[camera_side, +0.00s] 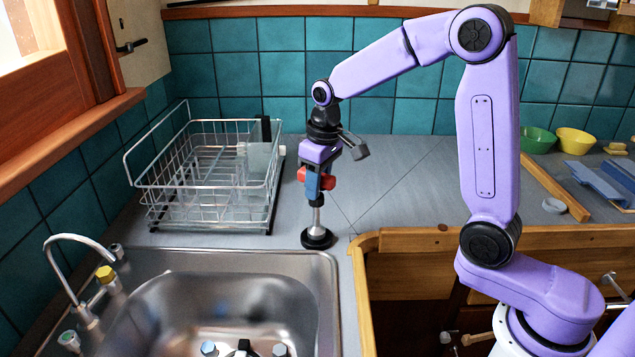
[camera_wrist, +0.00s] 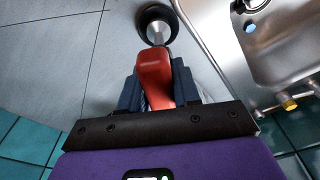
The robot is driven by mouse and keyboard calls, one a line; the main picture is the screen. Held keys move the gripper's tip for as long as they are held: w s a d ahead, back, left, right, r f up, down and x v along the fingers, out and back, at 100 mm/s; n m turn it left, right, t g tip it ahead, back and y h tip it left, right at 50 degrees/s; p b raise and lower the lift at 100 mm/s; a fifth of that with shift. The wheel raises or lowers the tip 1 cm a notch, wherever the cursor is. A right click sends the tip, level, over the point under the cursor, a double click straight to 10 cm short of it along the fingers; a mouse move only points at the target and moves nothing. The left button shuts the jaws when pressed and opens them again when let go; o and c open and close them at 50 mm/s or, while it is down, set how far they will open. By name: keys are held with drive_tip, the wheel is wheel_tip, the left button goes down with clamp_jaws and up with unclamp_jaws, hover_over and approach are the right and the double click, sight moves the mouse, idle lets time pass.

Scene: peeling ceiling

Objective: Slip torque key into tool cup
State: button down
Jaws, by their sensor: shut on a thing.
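My gripper (camera_side: 318,186) points down over the counter and is shut on the red handle of the torque key (camera_side: 327,178). The red handle (camera_wrist: 155,75) also shows between the dark blue fingers in the wrist view. A silver shaft runs from the handle down to a black round piece (camera_side: 316,238), which looks like the tool cup and stands on the counter by the sink's back right corner. In the wrist view it is a dark ring (camera_wrist: 158,25) around the shaft's far end. I cannot tell how deep the shaft sits in it.
A wire dish rack (camera_side: 205,180) stands to the left. The steel sink (camera_side: 220,290) with its tap (camera_side: 75,270) is in front. A wooden-edged opening (camera_side: 440,240) lies to the right. Green (camera_side: 537,140) and yellow bowls (camera_side: 574,142) stand far right. The counter behind the gripper is clear.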

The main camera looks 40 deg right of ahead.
drive_tip(key=shift+f, duration=0.9)
drive_tip(key=c, duration=0.7)
unclamp_jaws()
drive_tip(key=shift+c, duration=0.2)
wheel_tip(320, 180, up, 21)
drive_tip(key=s, duration=0.2)
drive_tip(key=shift+d+r, duration=0.15)
drive_tip(key=shift+d, duration=0.1)
drive_tip(key=s+d, duration=0.1)
drive_tip(key=s, duration=1.3)
drive_tip(key=shift+d, duration=0.35)
